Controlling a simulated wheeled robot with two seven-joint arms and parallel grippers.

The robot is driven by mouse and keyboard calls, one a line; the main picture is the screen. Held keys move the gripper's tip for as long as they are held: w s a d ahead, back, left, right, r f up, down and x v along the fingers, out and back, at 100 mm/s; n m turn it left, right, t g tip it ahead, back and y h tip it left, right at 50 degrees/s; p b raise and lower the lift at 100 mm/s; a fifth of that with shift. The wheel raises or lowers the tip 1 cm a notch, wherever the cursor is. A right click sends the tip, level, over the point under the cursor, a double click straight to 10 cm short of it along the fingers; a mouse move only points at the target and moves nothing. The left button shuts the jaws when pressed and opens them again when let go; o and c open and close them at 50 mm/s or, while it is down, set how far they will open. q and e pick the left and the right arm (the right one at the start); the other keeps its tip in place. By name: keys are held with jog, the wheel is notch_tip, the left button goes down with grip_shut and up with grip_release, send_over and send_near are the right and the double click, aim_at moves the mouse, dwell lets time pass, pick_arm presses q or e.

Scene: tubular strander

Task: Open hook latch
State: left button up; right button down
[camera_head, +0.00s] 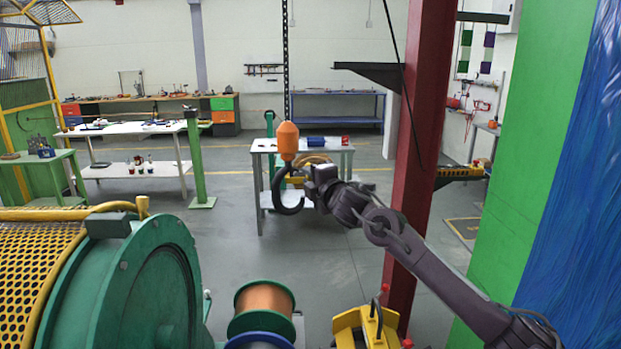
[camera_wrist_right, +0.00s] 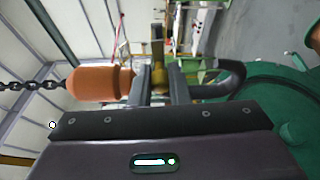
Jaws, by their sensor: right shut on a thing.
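A dark crane hook (camera_head: 287,200) hangs below an orange block (camera_head: 288,138) on a chain in the head view. In the right wrist view the orange block (camera_wrist_right: 100,83) lies left and the dark hook (camera_wrist_right: 228,82) curves to the right. My right gripper (camera_head: 308,178) reaches the hook from the right. In the wrist view its two fingers (camera_wrist_right: 162,88) are shut on a small brass-coloured piece with a grey tab, which looks like the hook latch (camera_wrist_right: 158,76). The fingers partly hide it, and its angle is unclear. My left gripper is out of view.
A large green machine drum (camera_head: 135,285) with a yellow mesh guard stands at the front left. A copper-coloured spool (camera_head: 264,298) sits beside it. A red column (camera_head: 420,130) rises behind my right arm. A grey table (camera_head: 330,147) stands behind the hook.

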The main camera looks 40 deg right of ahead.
jog(key=c, duration=1.4)
grip_release()
jog(key=shift+o, duration=0.2)
jog(key=s+a+b, duration=0.1)
jog(key=s+b, duration=0.3)
jog(key=s, duration=0.3)
jog(key=shift+s+a, duration=0.2)
jog(key=shift+s, duration=0.1)
jog(key=shift+r, duration=0.1)
